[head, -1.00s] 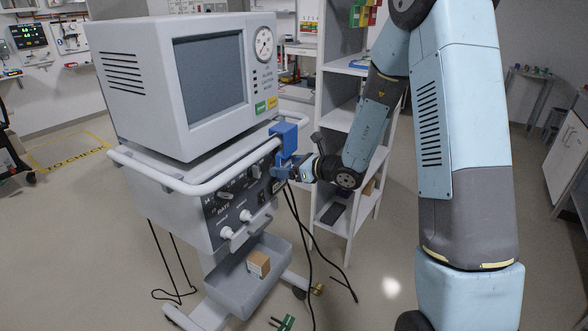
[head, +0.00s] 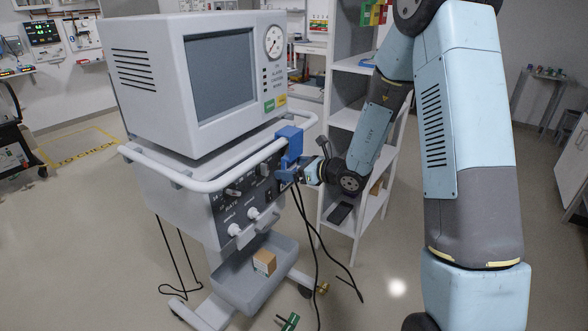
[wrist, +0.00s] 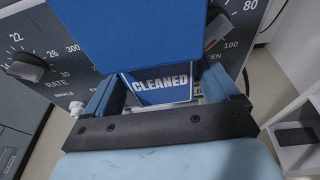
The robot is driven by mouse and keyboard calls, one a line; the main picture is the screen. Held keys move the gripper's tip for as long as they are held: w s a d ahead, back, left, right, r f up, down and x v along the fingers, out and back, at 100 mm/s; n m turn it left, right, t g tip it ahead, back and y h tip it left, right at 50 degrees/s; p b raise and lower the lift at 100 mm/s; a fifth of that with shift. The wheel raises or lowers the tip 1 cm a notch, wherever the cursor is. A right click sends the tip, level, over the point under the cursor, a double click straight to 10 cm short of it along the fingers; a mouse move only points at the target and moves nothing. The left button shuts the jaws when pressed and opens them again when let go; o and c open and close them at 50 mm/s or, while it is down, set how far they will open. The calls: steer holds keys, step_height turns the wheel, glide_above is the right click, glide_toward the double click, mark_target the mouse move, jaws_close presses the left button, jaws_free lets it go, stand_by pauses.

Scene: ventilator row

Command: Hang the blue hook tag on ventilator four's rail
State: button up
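The blue hook tag (head: 290,145) is at the right end of the ventilator's white front rail (head: 208,184), above the knob panel. Its upper block overlaps the rail in the head view; whether it bears on the rail cannot be told. My gripper (head: 296,174) is at the tag's lower part, from the right. In the wrist view the tag's blue block (wrist: 140,35) fills the top, and its plate reading CLEANED sits between the fingers of my gripper (wrist: 163,88). The gripper appears shut on the tag. The rail is hidden there. No number shows on the ventilator (head: 196,85).
A white shelf unit (head: 345,118) stands behind my arm, close to the ventilator's right side. Black cables (head: 311,235) hang below the panel. A grey tray (head: 237,288) with a small carton (head: 264,262) is underneath. A green object (head: 290,321) lies on the floor.

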steer(key=shift+o, duration=0.8)
steer(key=v, duration=1.4)
steer(key=s+a+r+n+g+h, duration=0.3)
steer(key=s+r+n+g, duration=0.55)
steer(key=s+n, duration=0.65)
steer(key=s+d+r+n+t+h, duration=0.5)
steer(key=s+d+r+n+h, duration=0.4)
steer(key=d, duration=0.4)
steer(key=shift+s+r+n, duration=0.5)
steer(key=shift+s+r, duration=0.25)
steer(key=shift+s, duration=0.15)
